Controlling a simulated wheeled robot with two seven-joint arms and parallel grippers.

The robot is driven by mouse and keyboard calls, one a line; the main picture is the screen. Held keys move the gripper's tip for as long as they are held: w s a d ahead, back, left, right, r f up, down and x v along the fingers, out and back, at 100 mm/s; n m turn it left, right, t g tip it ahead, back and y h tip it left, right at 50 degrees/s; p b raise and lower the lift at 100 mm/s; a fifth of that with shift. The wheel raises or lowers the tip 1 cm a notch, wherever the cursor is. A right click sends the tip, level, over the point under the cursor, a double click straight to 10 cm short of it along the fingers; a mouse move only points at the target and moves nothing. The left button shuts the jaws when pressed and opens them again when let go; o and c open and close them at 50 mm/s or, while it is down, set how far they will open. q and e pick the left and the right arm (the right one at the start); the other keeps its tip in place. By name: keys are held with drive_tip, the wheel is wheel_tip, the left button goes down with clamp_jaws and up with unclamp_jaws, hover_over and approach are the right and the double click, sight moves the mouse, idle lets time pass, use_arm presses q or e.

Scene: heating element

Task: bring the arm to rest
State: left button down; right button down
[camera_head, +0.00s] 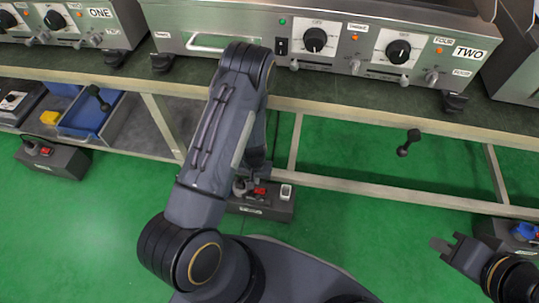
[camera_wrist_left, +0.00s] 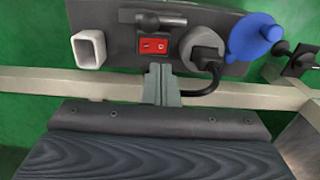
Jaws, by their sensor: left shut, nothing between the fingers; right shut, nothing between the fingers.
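My left arm reaches up through the middle of the head view, bends at the elbow and hangs down in front of the bench. Its gripper is mostly hidden by my own arm there. In the left wrist view my left gripper (camera_wrist_left: 162,75) is shut and empty, its fingertips just below the red switch (camera_wrist_left: 154,45) of a dark power box (camera_wrist_left: 120,42) in the picture. I cannot tell whether they touch. The same power box (camera_head: 265,208) stands on the floor side in the head view. My right gripper (camera_head: 446,245) is at the lower right, shut and empty, away from everything.
An appliance marked TWO (camera_head: 340,45) with knobs stands on the bench, and one marked ONE (camera_head: 70,25) is at the left. A bench rail (camera_head: 390,190) runs across below. A blue bin (camera_head: 90,115) sits at the left. Green floor (camera_head: 370,240) is open between the arms.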

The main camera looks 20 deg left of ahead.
use_arm(q)
drive_tip(key=w+d+r+t+h, duration=0.1)
drive_tip(key=d+r+h, duration=0.1)
drive_tip(key=r, duration=1.1)
drive_tip(key=d+r+t+h, duration=0.1)
drive_tip(key=r+t+h, duration=0.1)
drive_tip(key=r, duration=1.1)
drive_tip(key=s+d+r+t, duration=0.1)
drive_tip(key=s+r+t, duration=0.2)
drive_tip(key=s+r, duration=1.35)
wheel_tip(320, 180, up, 32)
drive_tip(key=s+m+p, duration=0.1)
drive_tip(key=p, duration=3.2)
drive_tip(key=shift+s+f, duration=0.25)
